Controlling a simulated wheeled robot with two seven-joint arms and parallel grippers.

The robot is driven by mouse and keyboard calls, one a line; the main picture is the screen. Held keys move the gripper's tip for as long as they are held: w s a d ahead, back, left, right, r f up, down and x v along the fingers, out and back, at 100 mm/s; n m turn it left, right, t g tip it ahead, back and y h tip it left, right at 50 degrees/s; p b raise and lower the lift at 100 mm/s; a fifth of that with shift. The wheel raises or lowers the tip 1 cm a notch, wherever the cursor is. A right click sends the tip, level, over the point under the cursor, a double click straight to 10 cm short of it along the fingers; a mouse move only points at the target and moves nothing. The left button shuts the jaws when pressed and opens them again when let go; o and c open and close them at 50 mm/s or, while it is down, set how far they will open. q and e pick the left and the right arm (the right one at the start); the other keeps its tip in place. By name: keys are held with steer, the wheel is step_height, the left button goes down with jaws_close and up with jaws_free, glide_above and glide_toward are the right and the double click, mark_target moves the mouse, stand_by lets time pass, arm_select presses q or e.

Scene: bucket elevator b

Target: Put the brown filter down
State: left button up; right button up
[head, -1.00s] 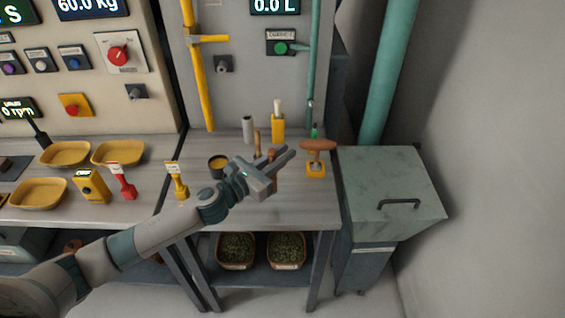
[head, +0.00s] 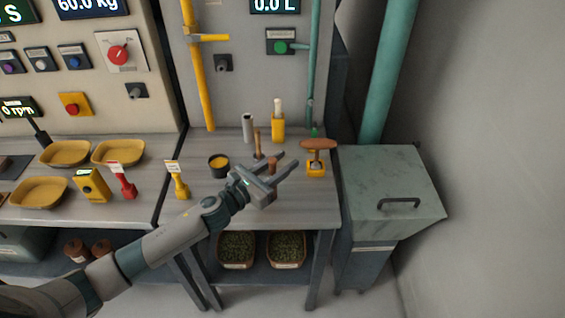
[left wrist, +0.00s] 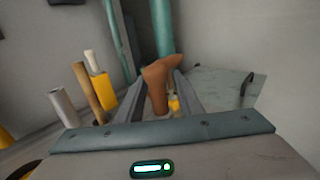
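The brown filter (head: 272,163) shows as a small brown upright piece between the fingertips of my left gripper (head: 279,166), over the right part of the grey bench. In the left wrist view a brown upright piece (left wrist: 157,98) stands between the spread fingers (left wrist: 158,92), with gaps on both sides. It looks as if it stands on the bench, but its foot is partly hidden. The left gripper is open. The right gripper is not in view.
A brown-handled tool (head: 318,143) sits in a yellow holder (head: 315,169) just right of the fingers. A dark cup (head: 218,166), wooden stick (head: 257,145), grey tube (head: 248,128) and yellow container (head: 278,127) stand nearby. A grey-topped bin (head: 392,183) is at right.

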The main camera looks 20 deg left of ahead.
arm_select(q)
steer(key=shift+r, duration=0.15)
steer(key=b+v, duration=0.4)
steer(key=v, duration=0.8)
stand_by(1.3)
